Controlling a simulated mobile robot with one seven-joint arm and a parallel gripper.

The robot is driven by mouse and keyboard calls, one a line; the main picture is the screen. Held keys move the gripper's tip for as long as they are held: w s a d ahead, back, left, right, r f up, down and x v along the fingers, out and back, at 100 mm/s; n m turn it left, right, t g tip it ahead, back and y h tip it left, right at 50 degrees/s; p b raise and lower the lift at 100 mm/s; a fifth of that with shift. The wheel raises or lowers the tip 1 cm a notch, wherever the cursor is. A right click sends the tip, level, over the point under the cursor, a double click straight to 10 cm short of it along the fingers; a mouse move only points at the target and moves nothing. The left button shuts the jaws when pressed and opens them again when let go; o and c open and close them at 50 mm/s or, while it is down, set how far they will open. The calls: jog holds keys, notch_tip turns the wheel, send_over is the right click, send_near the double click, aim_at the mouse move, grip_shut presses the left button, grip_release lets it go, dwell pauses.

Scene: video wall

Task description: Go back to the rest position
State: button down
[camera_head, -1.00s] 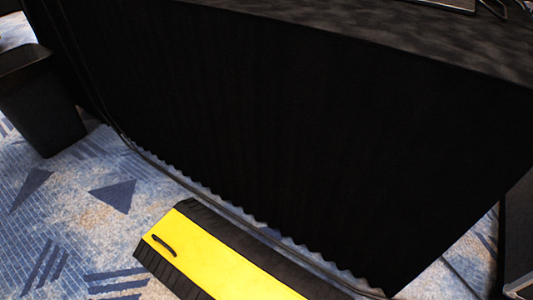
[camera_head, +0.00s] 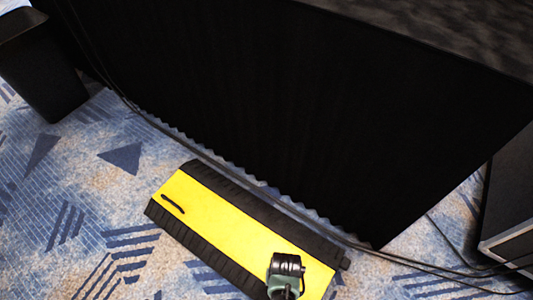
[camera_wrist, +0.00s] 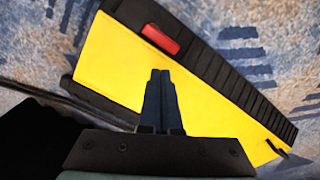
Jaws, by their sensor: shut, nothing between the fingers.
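My gripper (camera_wrist: 160,74) shows in the wrist view with its two dark fingers together and nothing between them. It points down over a yellow and black ramp on the floor. In the head view, a black and grey-green part of my arm covers the ramp's lower right end. The fingertips cannot be made out there.
The yellow ramp (camera_head: 225,228) lies beside a black-draped table (camera_head: 290,110). A red piece (camera_wrist: 160,39) sits at one ramp end. A black bin (camera_head: 45,75) stands left and a dark box (camera_head: 510,190) right. Cables (camera_head: 400,258) run along the drape. Patterned carpet is open at lower left.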

jog(key=shift+r, duration=0.3)
